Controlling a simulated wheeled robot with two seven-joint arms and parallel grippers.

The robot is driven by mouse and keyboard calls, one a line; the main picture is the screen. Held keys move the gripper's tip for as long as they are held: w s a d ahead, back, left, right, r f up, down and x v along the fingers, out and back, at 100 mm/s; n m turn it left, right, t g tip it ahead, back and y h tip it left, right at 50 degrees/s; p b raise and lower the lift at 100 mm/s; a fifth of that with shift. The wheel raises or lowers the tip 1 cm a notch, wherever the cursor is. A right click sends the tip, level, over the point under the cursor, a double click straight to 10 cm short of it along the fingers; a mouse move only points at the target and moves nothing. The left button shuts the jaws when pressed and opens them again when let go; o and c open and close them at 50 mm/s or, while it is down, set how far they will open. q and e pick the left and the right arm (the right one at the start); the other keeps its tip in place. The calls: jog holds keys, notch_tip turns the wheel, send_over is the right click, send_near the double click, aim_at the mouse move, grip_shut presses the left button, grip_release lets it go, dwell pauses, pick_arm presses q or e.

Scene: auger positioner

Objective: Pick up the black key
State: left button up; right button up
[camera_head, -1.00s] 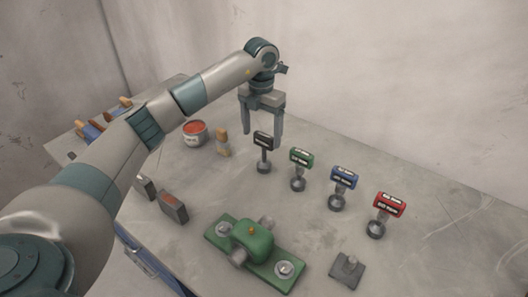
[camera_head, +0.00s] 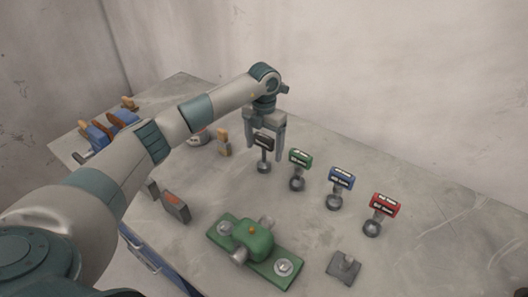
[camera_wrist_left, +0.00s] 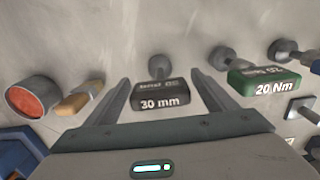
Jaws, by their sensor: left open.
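The black key (camera_head: 263,142) stands upright on the table at the left end of a row of keys, its black head on a grey stem and round base. My left gripper (camera_head: 265,152) is open, pointing down, with its fingers on either side of the black head. My right gripper is not in view.
Green (camera_head: 301,157), blue (camera_head: 342,177) and red (camera_head: 384,204) keys stand to the right. A green fixture (camera_head: 247,240) and a grey block (camera_head: 344,267) lie nearer. A can with red contents (camera_wrist_left: 33,97) and a wooden-handled item (camera_wrist_left: 80,98) are left of the gripper.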

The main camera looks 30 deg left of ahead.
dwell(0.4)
pick_arm(q)
jog(key=c, duration=1.3)
jog(key=shift+o, duration=0.2)
jog(key=shift+w+r, duration=0.1)
jog(key=shift+r+b, duration=0.45)
jog(key=shift+r, duration=0.05)
notch_tip(320, 180, up, 8)
jog(key=b, duration=0.3)
jog(key=shift+r, duration=0.4)
jog(key=shift+r, duration=0.15)
